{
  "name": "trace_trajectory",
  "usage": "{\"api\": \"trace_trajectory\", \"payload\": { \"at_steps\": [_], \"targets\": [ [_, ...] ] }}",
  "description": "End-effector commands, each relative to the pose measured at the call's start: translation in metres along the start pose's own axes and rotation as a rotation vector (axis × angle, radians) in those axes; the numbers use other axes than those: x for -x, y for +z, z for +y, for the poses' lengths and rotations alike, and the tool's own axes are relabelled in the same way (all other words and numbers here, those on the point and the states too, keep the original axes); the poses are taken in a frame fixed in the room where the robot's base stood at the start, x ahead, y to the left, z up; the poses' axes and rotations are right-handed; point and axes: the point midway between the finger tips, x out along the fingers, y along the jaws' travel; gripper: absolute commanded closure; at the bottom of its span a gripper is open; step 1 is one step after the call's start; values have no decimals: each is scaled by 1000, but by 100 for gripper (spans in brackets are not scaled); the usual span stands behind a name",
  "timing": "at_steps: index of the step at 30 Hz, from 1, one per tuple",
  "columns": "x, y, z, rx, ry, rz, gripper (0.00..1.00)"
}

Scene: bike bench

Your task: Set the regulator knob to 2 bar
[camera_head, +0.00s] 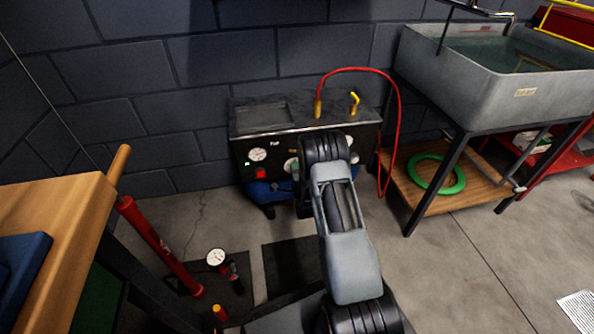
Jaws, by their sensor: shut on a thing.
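The dark panel (240,150) of the compressor unit stands against the wall in the middle. A white gauge (258,154) and a red button (260,173) show at its left. A second pale dial (291,163) is partly covered by my gripper (296,172). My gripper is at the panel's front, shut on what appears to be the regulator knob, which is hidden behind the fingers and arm. The knob's setting and the gauge needles are too small to read.
A red hose (398,110) loops from the unit's top down its right side. A grey sink (450,75) stands at right, with a green ring (437,187) on the shelf below. A wooden bench (60,215) and red floor pump (158,245) are at left.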

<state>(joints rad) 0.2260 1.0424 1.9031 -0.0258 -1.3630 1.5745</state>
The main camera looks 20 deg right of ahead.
Motion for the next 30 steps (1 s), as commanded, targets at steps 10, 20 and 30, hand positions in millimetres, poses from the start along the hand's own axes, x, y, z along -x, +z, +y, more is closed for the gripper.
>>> {"api": "trace_trajectory", "payload": {
  "at_steps": [10, 20, 30],
  "targets": [
    [-1, 5, -4, -24, -10, -14, 83],
    [-2, 4, -4, -23, -11, -11, 50],
    [-1, -2, -2, -23, -5, 0, 34]
  ]
}}
